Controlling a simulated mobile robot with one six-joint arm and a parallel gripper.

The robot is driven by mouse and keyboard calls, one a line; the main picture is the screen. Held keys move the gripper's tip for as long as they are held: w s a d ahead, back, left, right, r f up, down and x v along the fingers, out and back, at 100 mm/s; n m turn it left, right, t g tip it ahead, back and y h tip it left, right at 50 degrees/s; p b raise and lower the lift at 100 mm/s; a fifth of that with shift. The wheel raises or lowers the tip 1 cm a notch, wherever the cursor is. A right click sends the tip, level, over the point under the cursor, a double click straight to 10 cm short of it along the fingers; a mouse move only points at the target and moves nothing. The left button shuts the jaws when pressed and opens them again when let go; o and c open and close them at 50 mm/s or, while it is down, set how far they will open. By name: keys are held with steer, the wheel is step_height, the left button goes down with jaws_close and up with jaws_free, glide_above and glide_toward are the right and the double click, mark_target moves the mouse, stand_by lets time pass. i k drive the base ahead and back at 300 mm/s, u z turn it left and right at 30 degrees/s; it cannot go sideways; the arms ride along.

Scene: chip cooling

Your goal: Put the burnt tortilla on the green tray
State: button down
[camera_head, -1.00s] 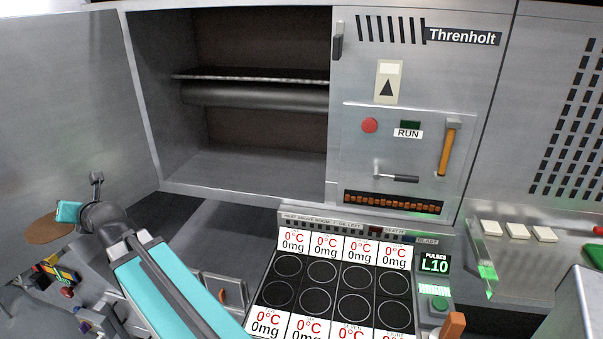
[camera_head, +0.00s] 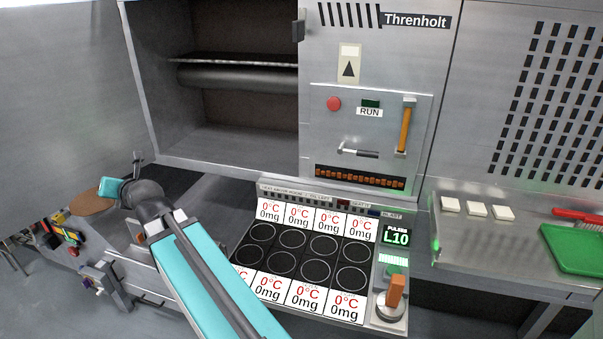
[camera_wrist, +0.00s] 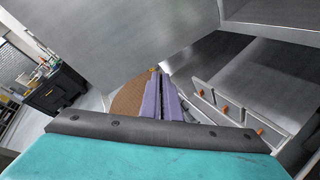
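The burnt tortilla is a flat brown disc (camera_head: 92,203) at the left of the head view, beyond the end of my teal arm. My gripper (camera_head: 111,187) shows only partly there. In the wrist view my purple gripper fingers (camera_wrist: 165,98) are close together, with the tortilla (camera_wrist: 129,98) at their left, partly hidden behind them. My gripper appears shut on it and holds it in the air. The green tray (camera_head: 575,250) lies on the steel counter at the far right, cut by the picture edge and far from my gripper.
A red-handled brush (camera_head: 578,216) lies at the tray's back edge. Three white blocks (camera_head: 476,210) sit on the counter (camera_head: 490,248) left of it. A panel of dark round plates (camera_head: 305,250) and an upright orange lever (camera_head: 396,290) stand before the open cabinet (camera_head: 240,118).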

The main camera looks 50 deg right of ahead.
mark_target(582, 251)
steer(key=z, duration=0.25)
steer(key=k, duration=1.3)
steer(key=z, duration=0.35)
